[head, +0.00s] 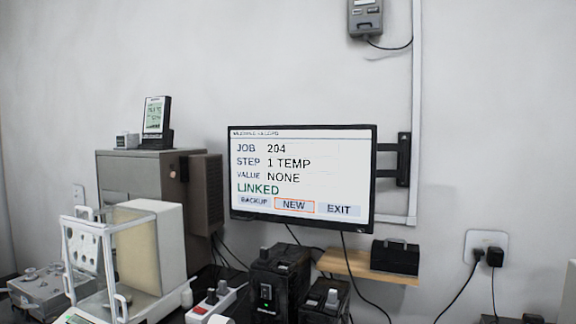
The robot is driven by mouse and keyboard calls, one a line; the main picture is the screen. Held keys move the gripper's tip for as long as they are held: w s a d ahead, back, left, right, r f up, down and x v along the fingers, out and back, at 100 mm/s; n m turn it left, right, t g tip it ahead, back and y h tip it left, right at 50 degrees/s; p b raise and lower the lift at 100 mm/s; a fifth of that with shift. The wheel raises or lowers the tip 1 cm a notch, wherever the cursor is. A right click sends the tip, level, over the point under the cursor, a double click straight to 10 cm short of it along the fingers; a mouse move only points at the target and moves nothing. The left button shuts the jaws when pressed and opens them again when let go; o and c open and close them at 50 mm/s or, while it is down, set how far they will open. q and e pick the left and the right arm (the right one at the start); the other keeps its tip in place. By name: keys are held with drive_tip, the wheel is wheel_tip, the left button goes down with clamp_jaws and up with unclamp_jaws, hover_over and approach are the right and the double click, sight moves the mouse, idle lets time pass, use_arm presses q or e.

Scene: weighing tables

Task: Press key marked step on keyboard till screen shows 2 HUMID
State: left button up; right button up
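The screen (302,175) is a black-framed monitor on a wall arm. It reads JOB 204, STEP 1 TEMP, VALUE NONE and LINKED in green. Along its bottom are BACKUP, NEW and EXIT, and NEW has an orange outline. No keyboard and no key marked step can be made out in the head view. Neither of my grippers is in view.
A glass-sided balance (155,250) stands at the lower left before a grey cabinet (130,176) with a small display (155,115) on top. Black devices (280,275) and a power strip (214,300) stand below the screen. A wooden shelf (345,266) holds a black box (395,257).

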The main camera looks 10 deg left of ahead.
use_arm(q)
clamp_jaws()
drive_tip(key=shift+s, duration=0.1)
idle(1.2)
